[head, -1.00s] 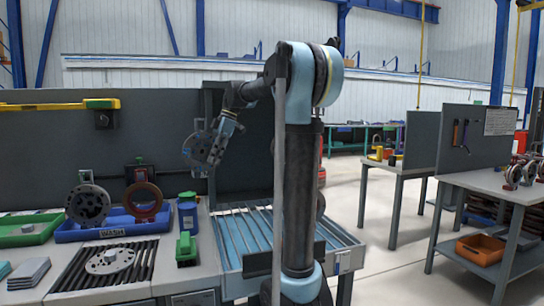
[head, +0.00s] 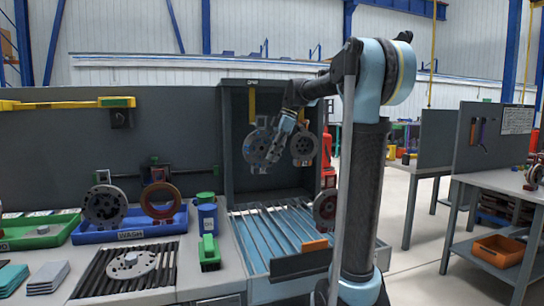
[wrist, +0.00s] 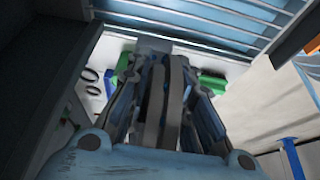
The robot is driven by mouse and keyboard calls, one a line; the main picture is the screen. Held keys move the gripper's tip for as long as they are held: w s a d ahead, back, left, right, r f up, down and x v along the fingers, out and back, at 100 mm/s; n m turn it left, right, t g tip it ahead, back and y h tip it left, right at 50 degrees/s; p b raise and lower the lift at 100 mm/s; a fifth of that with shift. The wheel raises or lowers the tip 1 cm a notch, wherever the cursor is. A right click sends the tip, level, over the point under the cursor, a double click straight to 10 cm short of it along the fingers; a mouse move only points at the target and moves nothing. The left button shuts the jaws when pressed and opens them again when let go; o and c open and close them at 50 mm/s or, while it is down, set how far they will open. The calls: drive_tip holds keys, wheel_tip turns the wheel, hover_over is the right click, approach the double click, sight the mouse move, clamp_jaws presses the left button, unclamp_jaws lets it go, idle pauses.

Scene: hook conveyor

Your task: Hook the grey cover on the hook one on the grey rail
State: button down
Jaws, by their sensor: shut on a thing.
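My gripper (head: 272,150) is shut on a round grey cover (head: 254,147) with holes, held upright in front of the dark booth (head: 238,180). The cover also shows edge-on between my fingers in the wrist view (wrist: 165,105). A yellow hook strip (head: 252,104) hangs inside the booth, just above the held cover. I cannot tell whether they touch. Another grey disc (head: 304,149) hangs to the right, below a second strip partly hidden by my arm. The rail that bears the strips is not clear in view.
A slatted blue roller bed (head: 265,228) lies below the booth. On the bench to the left are a blue WASH tray (head: 131,235) with discs, a dark rack (head: 88,285) with a grey disc, and green and blue bottles (head: 207,217). A reddish-dark disc (head: 325,208) shows beside my column.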

drive_tip(key=shift+w+a, duration=0.1)
drive_tip(key=shift+w, duration=0.05)
drive_tip(key=w+a+f, duration=0.2)
drive_tip(key=w+a, duration=0.1)
drive_tip(key=w, duration=0.8)
drive_tip(key=shift+w+a, duration=0.15)
drive_tip(key=shift+w, duration=0.1)
idle(1.6)
idle(0.6)
drive_tip(key=c, duration=1.3)
unclamp_jaws()
drive_tip(key=shift+w, duration=0.1)
